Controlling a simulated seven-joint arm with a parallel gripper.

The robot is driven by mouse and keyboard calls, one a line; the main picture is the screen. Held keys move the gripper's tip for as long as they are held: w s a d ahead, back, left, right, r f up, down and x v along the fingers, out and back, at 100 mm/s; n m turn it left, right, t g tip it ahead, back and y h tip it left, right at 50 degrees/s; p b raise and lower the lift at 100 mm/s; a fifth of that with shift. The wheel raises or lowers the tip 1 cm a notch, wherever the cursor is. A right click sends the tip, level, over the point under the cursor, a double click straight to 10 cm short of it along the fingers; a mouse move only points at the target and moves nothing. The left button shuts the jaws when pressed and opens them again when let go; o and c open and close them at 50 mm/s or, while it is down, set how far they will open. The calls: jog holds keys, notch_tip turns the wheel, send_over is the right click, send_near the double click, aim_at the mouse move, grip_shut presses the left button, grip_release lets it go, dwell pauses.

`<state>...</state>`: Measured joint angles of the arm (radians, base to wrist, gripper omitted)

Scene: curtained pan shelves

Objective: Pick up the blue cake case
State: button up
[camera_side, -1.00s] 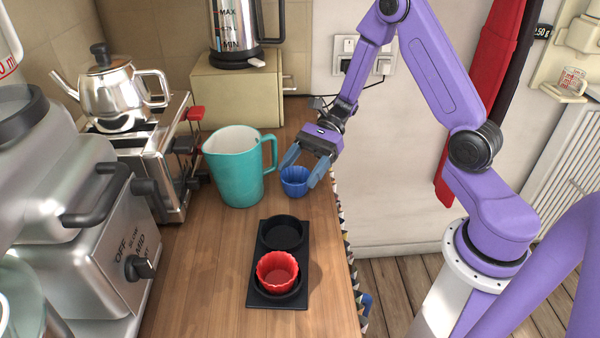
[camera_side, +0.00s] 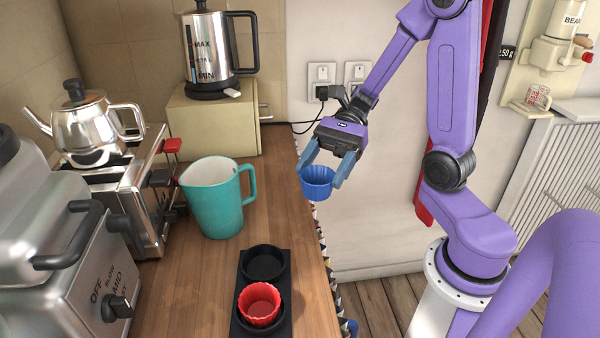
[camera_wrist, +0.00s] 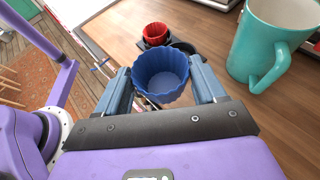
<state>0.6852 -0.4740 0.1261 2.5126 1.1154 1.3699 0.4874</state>
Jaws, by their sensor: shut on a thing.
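The blue cake case (camera_side: 316,183) is a small fluted cup held between the fingers of my gripper (camera_side: 326,172). It appears raised above the counter, near its right edge, and is roughly upright. In the wrist view the blue cake case (camera_wrist: 161,75) sits between the two blue-grey fingers of my gripper (camera_wrist: 163,88), its open top showing empty. My gripper is shut on it, with a finger at each side.
A black two-cup pan (camera_side: 281,262) lies on the wooden counter, a red cake case (camera_side: 260,304) in its near cup; the far cup is empty. A teal mug (camera_side: 212,205) stands left of my gripper. A toaster, teapot and kettle (camera_side: 210,50) stand farther left and back.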

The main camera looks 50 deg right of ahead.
jog(key=shift+s+d+r, duration=0.1)
jog(key=shift+s+r, duration=0.2)
jog(key=shift+s, duration=0.4)
jog(key=shift+s+d+r, duration=0.15)
jog(key=shift+s+r, duration=0.2)
jog(key=shift+s, duration=0.3)
jog(key=shift+s+d+r, duration=0.1)
jog(key=shift+s+r, duration=0.2)
jog(key=shift+s, duration=0.4)
